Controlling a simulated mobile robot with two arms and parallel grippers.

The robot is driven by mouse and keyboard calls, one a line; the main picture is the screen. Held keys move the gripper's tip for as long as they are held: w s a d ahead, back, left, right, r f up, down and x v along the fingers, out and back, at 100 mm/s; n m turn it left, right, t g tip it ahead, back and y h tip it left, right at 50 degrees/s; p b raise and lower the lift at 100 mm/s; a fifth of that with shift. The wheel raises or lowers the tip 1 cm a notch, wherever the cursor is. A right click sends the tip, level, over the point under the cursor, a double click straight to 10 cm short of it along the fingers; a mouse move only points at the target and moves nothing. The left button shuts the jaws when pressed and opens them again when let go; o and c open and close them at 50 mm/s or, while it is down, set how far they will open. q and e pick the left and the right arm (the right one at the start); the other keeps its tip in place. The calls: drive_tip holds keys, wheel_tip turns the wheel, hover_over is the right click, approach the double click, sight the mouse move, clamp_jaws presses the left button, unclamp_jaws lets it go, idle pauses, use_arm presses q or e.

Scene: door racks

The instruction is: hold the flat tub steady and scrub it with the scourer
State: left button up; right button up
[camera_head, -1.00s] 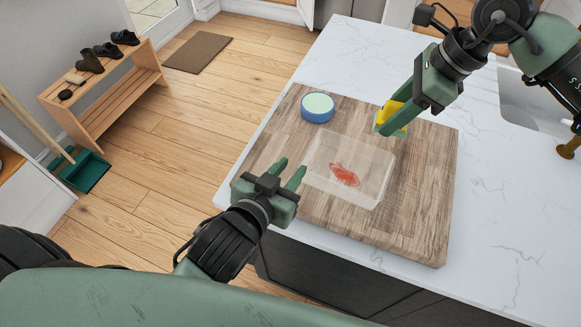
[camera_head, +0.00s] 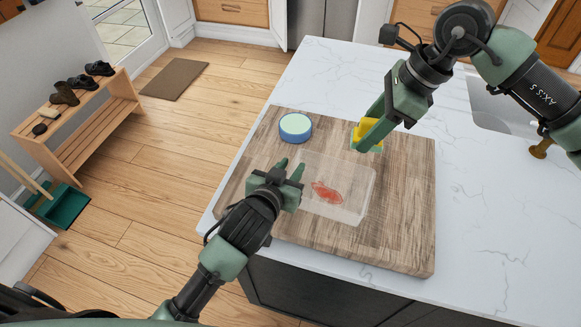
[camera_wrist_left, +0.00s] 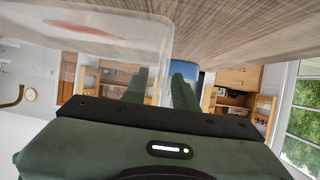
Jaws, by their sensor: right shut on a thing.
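The flat tub (camera_head: 352,187), clear and shallow with a red smear (camera_head: 327,192) in it, lies on a wooden board. It also shows at the upper left of the left wrist view (camera_wrist_left: 115,48). My left gripper (camera_head: 290,168) is open at the tub's left side. In the left wrist view its two fingers (camera_wrist_left: 160,85) stand apart, with the tub's wall edge appearing between them; I cannot tell whether they touch it. My right gripper (camera_head: 367,134) is shut on the yellow and green scourer (camera_head: 360,143), above the board beyond the tub. Its fingers partly hide the scourer.
The wooden board (camera_head: 405,215) lies on a white marble counter (camera_head: 475,230). A round blue container (camera_head: 295,127) with a pale green top stands at the board's far left corner. A sink (camera_head: 495,105) is at the right. The board right of the tub is clear.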

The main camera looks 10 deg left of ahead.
use_arm(q)
clamp_jaws()
idle(1.4)
use_arm(e)
drive_tip(key=m, duration=0.2)
hover_over(319, 190)
drive_tip(key=d, duration=0.2)
wheel_tip(319, 190, down, 8)
drive_tip(key=shift+t, duration=0.4)
drive_tip(key=shift+s+f, duration=0.2)
drive_tip(key=shift+f, duration=3.85)
